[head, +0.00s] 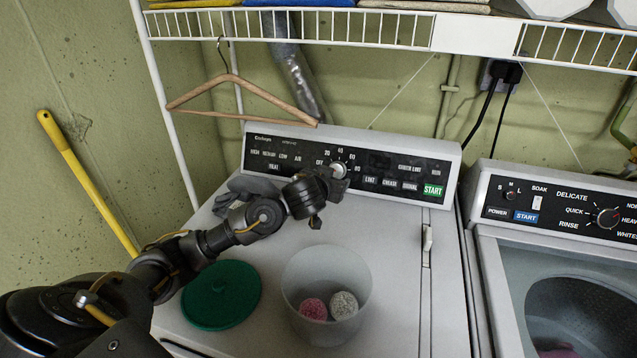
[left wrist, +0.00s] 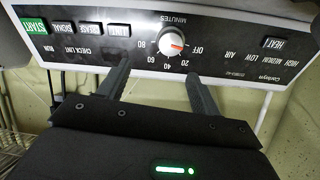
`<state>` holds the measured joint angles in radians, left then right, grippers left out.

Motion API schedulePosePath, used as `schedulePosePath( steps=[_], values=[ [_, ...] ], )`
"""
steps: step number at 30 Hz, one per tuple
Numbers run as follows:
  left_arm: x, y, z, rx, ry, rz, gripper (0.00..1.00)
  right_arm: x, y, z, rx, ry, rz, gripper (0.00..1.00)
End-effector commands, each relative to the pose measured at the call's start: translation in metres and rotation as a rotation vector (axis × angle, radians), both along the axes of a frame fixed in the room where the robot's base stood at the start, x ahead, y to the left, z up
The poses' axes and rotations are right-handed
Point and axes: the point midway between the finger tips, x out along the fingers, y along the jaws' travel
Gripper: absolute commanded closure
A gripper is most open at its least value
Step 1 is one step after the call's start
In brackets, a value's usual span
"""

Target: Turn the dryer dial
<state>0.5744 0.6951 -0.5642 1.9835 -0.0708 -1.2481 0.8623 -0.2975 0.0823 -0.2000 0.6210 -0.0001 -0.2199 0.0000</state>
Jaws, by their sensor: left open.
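The dryer dial (head: 338,170) is a round white-silver knob on the dryer's black control panel (head: 290,152). In the left wrist view, upside down, the dial (left wrist: 171,42) shows a red mark that points roughly toward OFF. Minute numbers ring it. My left gripper (head: 334,186) is in front of the panel, close to the dial. In the left wrist view its two fingers (left wrist: 158,70) are spread apart, with the dial beyond the gap between them. No contact with the dial is visible. My right gripper is out of view.
On the dryer top stand a translucent bin (head: 326,270) with dryer balls and a green lid (head: 221,294). A wooden hanger (head: 240,97) hangs from the wire shelf (head: 350,28) above. A washer (head: 560,200) stands to the right.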

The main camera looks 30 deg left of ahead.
Motion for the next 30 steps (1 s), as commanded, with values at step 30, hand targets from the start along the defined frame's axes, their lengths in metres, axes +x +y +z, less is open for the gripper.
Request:
schedulePosePath(
  steps=[30],
  values=[
    [0.087, 0.025, -0.036, -0.114, -0.023, 0.101, 0.36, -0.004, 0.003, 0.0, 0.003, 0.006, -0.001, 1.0]
  ],
)
